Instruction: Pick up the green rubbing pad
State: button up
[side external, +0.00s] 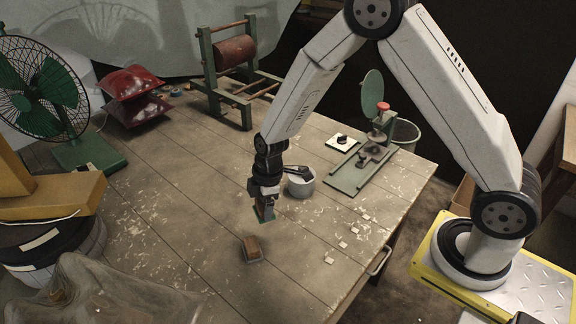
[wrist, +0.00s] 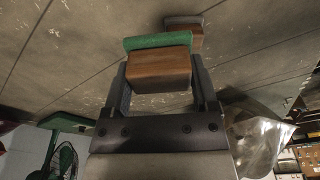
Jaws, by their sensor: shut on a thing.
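The green rubbing pad (wrist: 160,41) is a flat green face on a brown wooden block (wrist: 159,70). My gripper (wrist: 160,82) is shut on the wooden block, with one finger on each side, in the wrist view. In the side view, my gripper (side external: 264,203) points down and the green face (side external: 262,214) shows at its lower end. The pad appears to be held above the table, but the exact gap is hard to tell.
A second wooden block with a grey face (side external: 253,247) lies on the table (side external: 170,185) close by; it also shows in the wrist view (wrist: 187,29). A grey pot (side external: 301,186) stands just right of my gripper. Several small pale pieces (side external: 343,244) lie at the right.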

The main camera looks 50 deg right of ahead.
jog(key=s+r, duration=0.3)
jog(key=s, duration=0.4)
jog(key=shift+s+d+r, duration=0.15)
jog(key=shift+s+d, duration=0.1)
jog(key=shift+d, duration=0.2)
jog(key=o, duration=0.5)
jog(key=c, duration=0.3)
jog(key=shift+c, duration=0.2)
